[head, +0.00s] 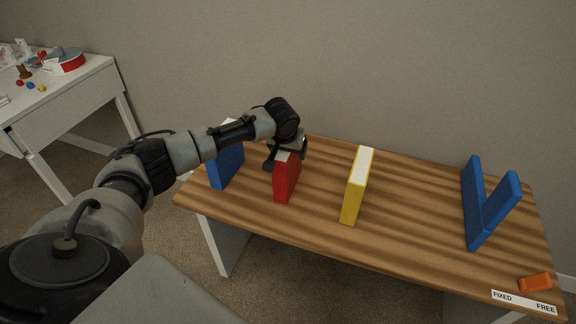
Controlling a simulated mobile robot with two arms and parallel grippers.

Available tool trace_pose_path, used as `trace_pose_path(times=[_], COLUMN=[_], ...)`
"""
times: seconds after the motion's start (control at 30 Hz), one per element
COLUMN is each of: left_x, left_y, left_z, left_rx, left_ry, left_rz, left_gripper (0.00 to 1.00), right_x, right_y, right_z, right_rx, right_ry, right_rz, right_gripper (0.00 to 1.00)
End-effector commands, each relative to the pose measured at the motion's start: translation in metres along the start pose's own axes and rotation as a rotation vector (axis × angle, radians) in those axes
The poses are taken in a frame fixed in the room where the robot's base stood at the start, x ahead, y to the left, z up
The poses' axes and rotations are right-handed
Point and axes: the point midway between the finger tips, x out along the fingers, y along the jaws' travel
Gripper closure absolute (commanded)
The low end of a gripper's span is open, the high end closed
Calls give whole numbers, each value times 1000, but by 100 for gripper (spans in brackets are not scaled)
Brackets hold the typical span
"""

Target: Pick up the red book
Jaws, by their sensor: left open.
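The red book (287,182) stands upright on the striped wooden table (320,212), between a blue book (226,168) on its left and a yellow book (352,194) on its right. My left arm reaches in from the left, and my left gripper (285,157) is at the top of the red book. It is open, with its fingers close about the book's upper end; whether they touch it I cannot tell. The gripper and wrist hide part of the book's top and far side. My right gripper is not in view.
A blue V-shaped holder (474,208) stands at the table's right. An orange block (535,282) and a label reading FIXED and FREE (524,303) are at the right front corner. A white desk (60,95) with small objects stands at the far left.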

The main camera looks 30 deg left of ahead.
Motion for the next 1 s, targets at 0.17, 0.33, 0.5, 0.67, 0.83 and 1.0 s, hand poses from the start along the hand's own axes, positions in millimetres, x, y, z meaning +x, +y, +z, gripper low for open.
trace_pose_path(times=[0.17, 0.33, 0.5, 0.67, 0.83, 1.0], left_x=[0, 1, 1, 1, 1, 1], left_y=[0, 0, 0, 0, 0, 0], left_z=[0, 0, 1, 1, 1, 1], left_rx=[0, 0, 0, 0, 0, 1], left_ry=[0, 0, -1, -1, -1, -2], left_rz=[0, 0, 0, 0, 0, 0], left_gripper=[22, 22, 22, 39, 65, 91], right_x=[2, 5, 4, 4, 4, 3], right_y=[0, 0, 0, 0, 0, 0], right_z=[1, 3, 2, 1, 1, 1], right_rx=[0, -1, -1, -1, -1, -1], right_ry=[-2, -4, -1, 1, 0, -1], right_rz=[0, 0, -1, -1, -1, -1], right_gripper=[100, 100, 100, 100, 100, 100])
